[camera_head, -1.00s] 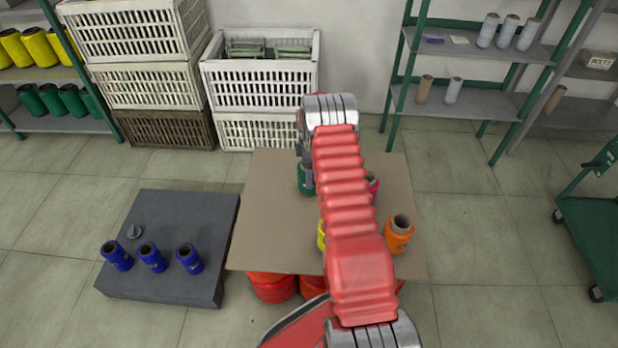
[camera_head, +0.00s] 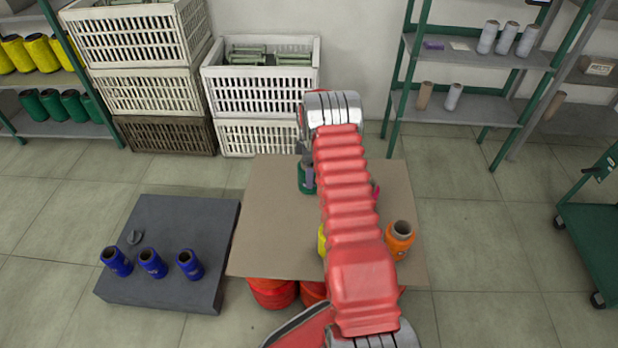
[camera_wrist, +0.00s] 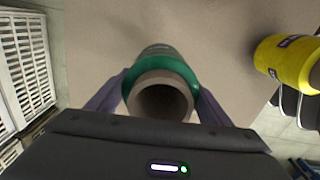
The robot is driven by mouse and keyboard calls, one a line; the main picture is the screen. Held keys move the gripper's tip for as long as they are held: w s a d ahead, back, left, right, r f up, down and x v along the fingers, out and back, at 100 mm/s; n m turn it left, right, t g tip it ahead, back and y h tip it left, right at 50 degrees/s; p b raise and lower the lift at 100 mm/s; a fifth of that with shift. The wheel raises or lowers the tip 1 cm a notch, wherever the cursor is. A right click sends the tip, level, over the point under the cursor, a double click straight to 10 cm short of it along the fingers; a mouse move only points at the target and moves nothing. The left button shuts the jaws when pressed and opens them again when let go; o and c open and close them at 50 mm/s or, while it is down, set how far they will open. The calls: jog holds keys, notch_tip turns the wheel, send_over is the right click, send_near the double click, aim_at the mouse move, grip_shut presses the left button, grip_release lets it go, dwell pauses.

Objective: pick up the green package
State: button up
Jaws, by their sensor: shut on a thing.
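The green package (camera_head: 305,184) is a green yarn bobbin with a tan hollow core. It stands on the brown board in the head view, partly hidden behind my arm. In the wrist view the green package (camera_wrist: 160,62) sits between the two purple-grey fingers of my gripper (camera_wrist: 163,90), one finger against each side. My gripper (camera_head: 308,172) is shut on it. The board's surface shows close behind the package; I cannot tell whether the package touches it.
A yellow package (camera_wrist: 287,62) and an orange package (camera_head: 400,240) stand on the board (camera_head: 275,215); a pink one (camera_head: 376,190) is mostly hidden by my arm. Several blue packages (camera_head: 152,263) stand on a low grey platform (camera_head: 190,220). White crates (camera_head: 262,90) are behind.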

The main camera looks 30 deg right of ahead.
notch_tip(320, 180, up, 6)
jog(key=shift+r, duration=0.15)
dwell(0.6)
